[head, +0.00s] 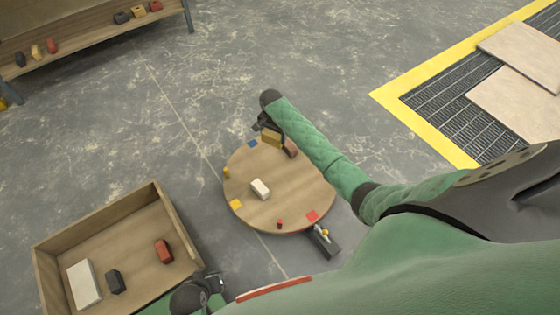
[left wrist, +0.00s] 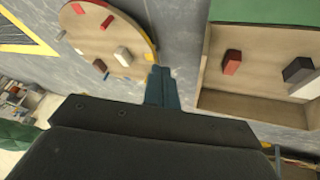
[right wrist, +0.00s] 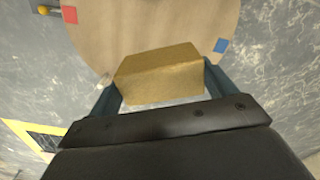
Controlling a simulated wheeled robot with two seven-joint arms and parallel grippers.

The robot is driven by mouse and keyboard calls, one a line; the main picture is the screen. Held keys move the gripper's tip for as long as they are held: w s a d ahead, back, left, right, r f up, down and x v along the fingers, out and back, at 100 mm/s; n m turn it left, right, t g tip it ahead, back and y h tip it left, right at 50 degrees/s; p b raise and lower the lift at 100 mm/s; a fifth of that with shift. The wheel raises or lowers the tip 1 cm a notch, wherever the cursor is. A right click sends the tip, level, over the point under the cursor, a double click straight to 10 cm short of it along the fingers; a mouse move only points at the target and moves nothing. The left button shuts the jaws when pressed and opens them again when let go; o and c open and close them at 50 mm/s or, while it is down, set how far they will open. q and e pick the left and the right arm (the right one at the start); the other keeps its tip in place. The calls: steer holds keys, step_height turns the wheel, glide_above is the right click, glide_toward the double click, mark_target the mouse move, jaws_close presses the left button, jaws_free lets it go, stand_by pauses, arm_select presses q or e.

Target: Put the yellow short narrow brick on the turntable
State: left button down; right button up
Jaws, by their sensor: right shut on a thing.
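The yellow brick (head: 271,138) is held in my right gripper (head: 268,129) at the far edge of the round wooden turntable (head: 285,208). In the right wrist view the yellow brick (right wrist: 158,78) fills the space between the fingers of the right gripper (right wrist: 160,88), with the turntable (right wrist: 150,28) behind it. I cannot tell whether the brick touches the turntable. My left gripper (head: 208,285) is by the right side of the wooden tray; in the left wrist view its fingers (left wrist: 161,86) are together with nothing visible between them.
The turntable carries a white brick (head: 260,188), a brownish brick (head: 290,148), small pegs and coloured patches. A dark grey item (head: 326,243) lies beside it. The wooden tray (head: 180,225) holds white, dark and red bricks. A shelf (head: 100,32) with bricks stands at upper left.

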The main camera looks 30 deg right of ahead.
steer(key=s+f+m+b, duration=0.1)
steer(key=f+b, duration=0.2)
steer(key=f, duration=0.4)
steer(key=s+d+f+m+b, duration=0.1)
steer(key=f+b, duration=0.3)
steer(key=f, duration=0.4)
steer(key=s+d+f+m+b, duration=0.1)
steer(key=f+m+b, duration=0.1)
steer(key=f+b, duration=0.2)
step_height(320, 180, down, 4)
steer(key=shift+r, duration=0.25)
steer(key=shift+f, duration=1.05)
steer(key=shift+w+f+b, duration=0.1)
steer(key=shift+f+b, duration=0.15)
steer(key=shift+b, duration=0.1)
steer(key=shift+f, duration=0.45)
arm_select(q)
step_height(320, 180, down, 23)
steer(key=d+t, duration=0.2)
steer(key=shift+t+h, duration=0.3)
steer(key=shift+t, duration=0.1)
steer(key=shift+w, duration=0.1)
